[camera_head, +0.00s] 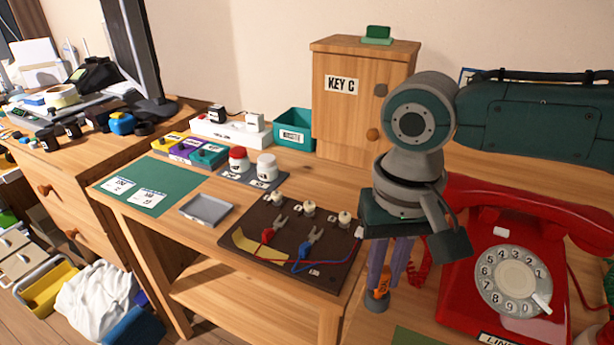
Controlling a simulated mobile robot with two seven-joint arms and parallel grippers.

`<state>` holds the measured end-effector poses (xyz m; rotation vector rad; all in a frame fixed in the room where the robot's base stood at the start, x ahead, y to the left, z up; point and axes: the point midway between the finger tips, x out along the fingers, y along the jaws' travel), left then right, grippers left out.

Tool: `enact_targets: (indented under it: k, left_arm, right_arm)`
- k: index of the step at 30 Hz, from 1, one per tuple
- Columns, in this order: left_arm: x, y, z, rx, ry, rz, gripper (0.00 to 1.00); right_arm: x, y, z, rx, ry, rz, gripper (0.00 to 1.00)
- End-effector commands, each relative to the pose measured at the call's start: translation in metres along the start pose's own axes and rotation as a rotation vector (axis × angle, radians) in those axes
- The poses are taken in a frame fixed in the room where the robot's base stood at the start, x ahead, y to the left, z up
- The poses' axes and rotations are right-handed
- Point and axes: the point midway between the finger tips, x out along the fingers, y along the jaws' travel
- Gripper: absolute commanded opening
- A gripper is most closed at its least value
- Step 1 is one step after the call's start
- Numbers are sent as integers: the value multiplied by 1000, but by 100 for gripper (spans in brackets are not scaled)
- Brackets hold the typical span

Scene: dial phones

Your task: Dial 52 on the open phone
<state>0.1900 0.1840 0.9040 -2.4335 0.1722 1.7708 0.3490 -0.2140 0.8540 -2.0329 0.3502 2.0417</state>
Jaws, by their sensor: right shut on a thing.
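A red dial phone (466,293) stands at the right, its handset (530,203) lying across the top. My right gripper (382,272) points down left of the phone, apart from the dial. It is shut on a small orange piece (382,287) with a grey lower end; the fingers hide part of it. My left gripper is not in view.
A dark board (252,222) with wires, clips and knobs lies left of my gripper. A wooden KEY C cabinet (340,115) stands behind. A grey tray (206,209), green mat (117,180) and jars are further left. A red coiled cord runs beside the phone.

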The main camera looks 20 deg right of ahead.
Motion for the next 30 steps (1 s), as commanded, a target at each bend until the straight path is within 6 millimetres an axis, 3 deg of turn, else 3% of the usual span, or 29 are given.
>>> enact_targets:
  k: [3, 4, 13, 23, 30]
  left_arm:
    - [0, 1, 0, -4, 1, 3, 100]
    - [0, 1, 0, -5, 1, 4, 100]
    - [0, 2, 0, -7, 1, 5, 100]
    - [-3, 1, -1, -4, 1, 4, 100]
    - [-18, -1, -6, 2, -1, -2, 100]
  right_arm:
    - [0, 0, 0, 0, 0, 0, 0]
    - [0, 0, 0, 0, 0, 0, 20]
    - [0, 0, 0, 0, 0, 0, 53]
    - [-8, 0, 0, -1, 1, -1, 53]
    - [-54, 0, -1, -1, 3, -3, 53]
